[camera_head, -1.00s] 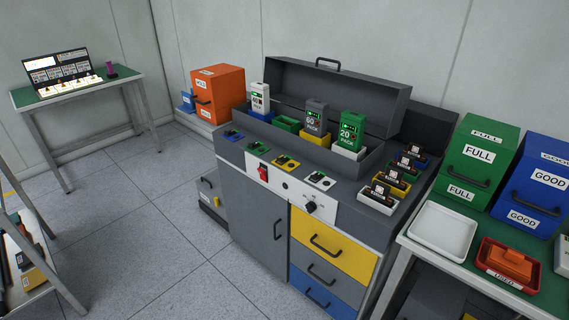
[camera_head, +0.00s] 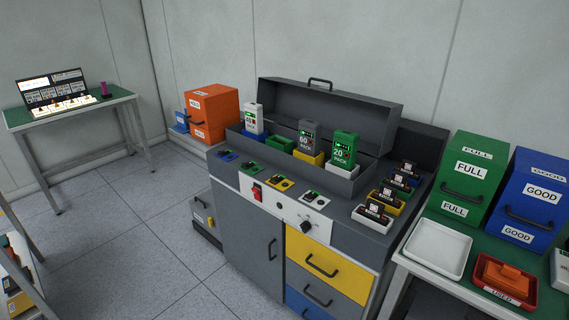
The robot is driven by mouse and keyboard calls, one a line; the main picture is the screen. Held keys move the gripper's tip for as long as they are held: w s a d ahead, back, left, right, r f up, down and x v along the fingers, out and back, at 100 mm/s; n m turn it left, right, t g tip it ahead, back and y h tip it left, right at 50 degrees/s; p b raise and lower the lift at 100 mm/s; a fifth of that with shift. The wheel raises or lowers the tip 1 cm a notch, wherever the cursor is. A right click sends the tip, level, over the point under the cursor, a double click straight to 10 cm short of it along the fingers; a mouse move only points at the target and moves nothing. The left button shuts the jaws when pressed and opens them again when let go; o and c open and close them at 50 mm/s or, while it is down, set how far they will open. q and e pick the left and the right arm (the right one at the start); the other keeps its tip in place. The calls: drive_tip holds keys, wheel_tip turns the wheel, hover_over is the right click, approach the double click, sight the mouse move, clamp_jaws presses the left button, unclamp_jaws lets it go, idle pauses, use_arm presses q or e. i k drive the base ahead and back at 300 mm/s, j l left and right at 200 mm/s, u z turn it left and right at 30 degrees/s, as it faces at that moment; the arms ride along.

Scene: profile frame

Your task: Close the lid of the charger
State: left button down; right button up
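The charger is a grey cabinet (camera_head: 245,225) in the middle of the view. Its grey lid (camera_head: 330,113) stands open, tilted up at the back, with a black handle (camera_head: 320,82) on its top edge. In the open bay stand a white pack (camera_head: 254,120) in a blue slot, a grey pack (camera_head: 308,138) in a yellow slot and a green pack (camera_head: 345,148) in a white slot. A green slot (camera_head: 279,145) holds no pack. Neither of my grippers is in view.
Several small modules (camera_head: 378,208) sit on the charger's right side. To the right, a green-topped table (camera_head: 450,285) bears a green FULL bin (camera_head: 470,172), a blue GOOD bin (camera_head: 530,195) and a white tray (camera_head: 438,247). Floor (camera_head: 140,240) at the left front is clear.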

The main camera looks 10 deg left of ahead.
sight(286, 102)
drive_tip(key=z, duration=0.7)
drive_tip(key=j+z, duration=0.45)
drive_tip(key=z, duration=0.25)
drive_tip(key=j+z, duration=0.3)
drive_tip(key=k+j+z, duration=0.25)
drive_tip(key=j, duration=0.15)
drive_tip(key=k+j+z, duration=0.1)
drive_tip(key=j+z, duration=0.2)
drive_tip(key=k+j, duration=0.2)
drive_tip(key=j, duration=0.2)
drive_tip(key=k+j+z, duration=0.1)
drive_tip(key=j, duration=0.3)
drive_tip(key=k+j, duration=0.5)
drive_tip(key=j, duration=0.3)
drive_tip(key=z, duration=0.05)
